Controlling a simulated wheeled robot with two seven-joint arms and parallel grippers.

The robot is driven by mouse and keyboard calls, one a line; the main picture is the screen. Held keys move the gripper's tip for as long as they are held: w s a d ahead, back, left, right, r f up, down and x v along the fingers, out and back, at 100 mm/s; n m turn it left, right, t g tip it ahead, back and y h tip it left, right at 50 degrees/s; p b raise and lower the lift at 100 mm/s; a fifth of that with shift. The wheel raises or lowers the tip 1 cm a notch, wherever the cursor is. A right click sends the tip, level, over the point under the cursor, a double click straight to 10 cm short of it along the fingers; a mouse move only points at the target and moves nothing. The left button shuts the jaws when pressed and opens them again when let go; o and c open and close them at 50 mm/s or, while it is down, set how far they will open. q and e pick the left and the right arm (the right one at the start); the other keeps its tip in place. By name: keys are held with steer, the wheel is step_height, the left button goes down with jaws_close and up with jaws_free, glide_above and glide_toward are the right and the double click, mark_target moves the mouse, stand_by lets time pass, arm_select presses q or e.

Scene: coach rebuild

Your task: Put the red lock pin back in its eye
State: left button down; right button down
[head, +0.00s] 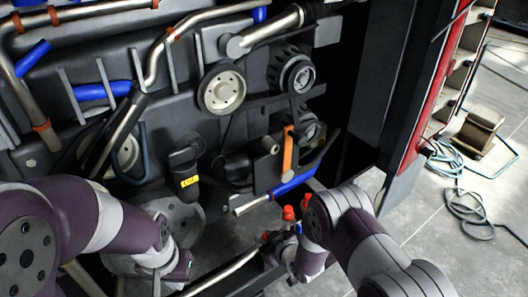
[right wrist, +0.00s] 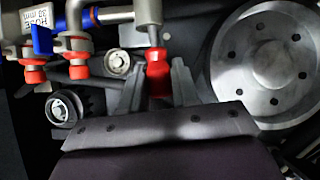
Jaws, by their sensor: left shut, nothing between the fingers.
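A red handle with a thin grey shaft, which looks like the red lock pin (right wrist: 157,72), stands between the fingers of my right gripper (right wrist: 157,84) in the right wrist view. In the head view my right wrist hides this gripper's fingers. My left gripper (head: 157,281) is low at the left in the head view, shut and empty, in front of a round grey plate.
Two red-ended fittings (right wrist: 35,73) (right wrist: 78,70) and a blue clip (right wrist: 41,39) sit left of the pin. A large grey disc (right wrist: 265,62) is close on the right. Pipes and pulleys (head: 222,90) crowd the machine's face. Open floor with a coiled hose (head: 460,190) lies right.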

steer(key=shift+r+p, duration=3.65)
steer(key=shift+r, duration=0.9)
steer(key=shift+f, duration=0.1)
